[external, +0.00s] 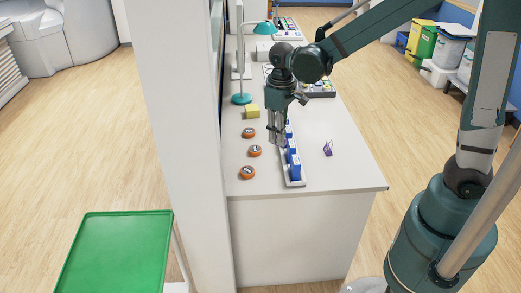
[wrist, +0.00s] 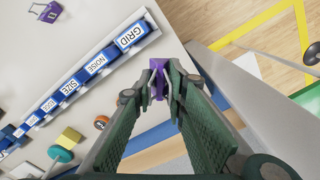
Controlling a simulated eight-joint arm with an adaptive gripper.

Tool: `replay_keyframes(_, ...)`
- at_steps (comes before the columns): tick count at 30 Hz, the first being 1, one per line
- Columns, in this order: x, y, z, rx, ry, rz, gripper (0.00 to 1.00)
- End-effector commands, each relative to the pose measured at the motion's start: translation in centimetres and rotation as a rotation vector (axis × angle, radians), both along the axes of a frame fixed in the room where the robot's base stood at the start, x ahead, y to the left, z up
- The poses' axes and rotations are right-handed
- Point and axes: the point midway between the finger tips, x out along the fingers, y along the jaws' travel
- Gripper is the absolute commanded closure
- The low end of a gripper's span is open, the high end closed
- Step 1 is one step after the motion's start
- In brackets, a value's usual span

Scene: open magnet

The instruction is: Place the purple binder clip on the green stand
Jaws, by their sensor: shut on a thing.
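My gripper (external: 276,142) is over the left part of the table, beside the row of blue labelled blocks. In the wrist view, its fingers (wrist: 158,90) are closed on a small purple binder clip (wrist: 157,66), which shows between the fingertips. This held clip cannot be made out in the external view. A second purple binder clip (external: 327,149) lies on the table to the right of the blue row; it also shows at the top left of the wrist view (wrist: 46,11). The green stand (external: 115,255), with a flat rimmed top, is at the lower left, apart from the table.
Blue labelled blocks (external: 293,163) stand in a white holder on the table (external: 345,170). Several orange round things (external: 247,172) and a yellow block (external: 252,111) are to their left. A teal lamp (external: 241,98) stands behind. A tall white pillar (external: 180,130) separates the table from the stand's side.

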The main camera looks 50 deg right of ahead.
Motion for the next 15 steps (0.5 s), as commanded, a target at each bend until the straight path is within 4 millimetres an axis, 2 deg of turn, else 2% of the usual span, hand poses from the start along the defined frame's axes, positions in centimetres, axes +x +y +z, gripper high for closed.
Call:
replay_keyframes(1,0.0,1.3,0.4,0.000,0.000,0.025,0.95)
replay_keyframes(15,-1.2,11.4,2.8,0.000,0.000,0.232,0.95)
